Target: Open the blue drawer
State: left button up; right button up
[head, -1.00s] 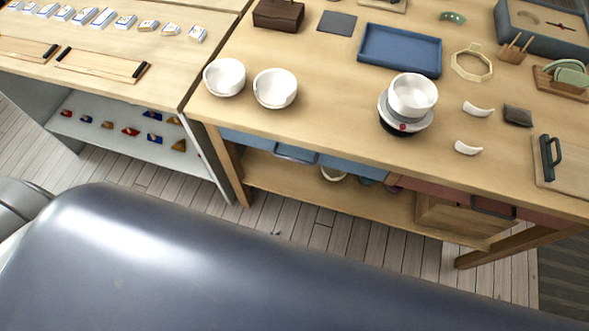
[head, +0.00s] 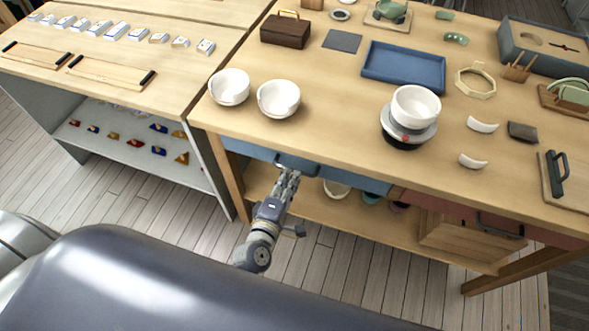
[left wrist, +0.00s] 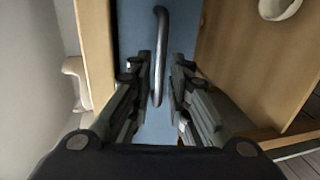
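The blue drawer (head: 355,181) is under the wooden tabletop, on the left part of the table, and looks closed. Its dark bar handle (head: 309,169) is partly hidden by my left gripper (head: 288,176). In the left wrist view the handle (left wrist: 162,40) runs up and down in front of the blue drawer front (left wrist: 132,28). The two fingers of my left gripper (left wrist: 162,65) are open, one on each side of the handle, with a gap visible at least on the right. My right gripper is not in view.
Two white bowls (head: 278,99) stand on the table (head: 330,130) above the drawer. A red drawer (head: 455,212) is to the right. A lower shelf (head: 375,225) holds small bowls. A table leg (head: 232,180) is just left. The floor in front is clear.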

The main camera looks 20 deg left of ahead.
pick_arm(q)
jog(key=w, duration=0.2)
jog(key=w+f, duration=0.1)
jog(key=w, duration=0.1)
jog(key=shift+w, duration=0.1)
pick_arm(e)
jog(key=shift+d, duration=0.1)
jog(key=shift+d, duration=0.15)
pick_arm(q)
grip_shut()
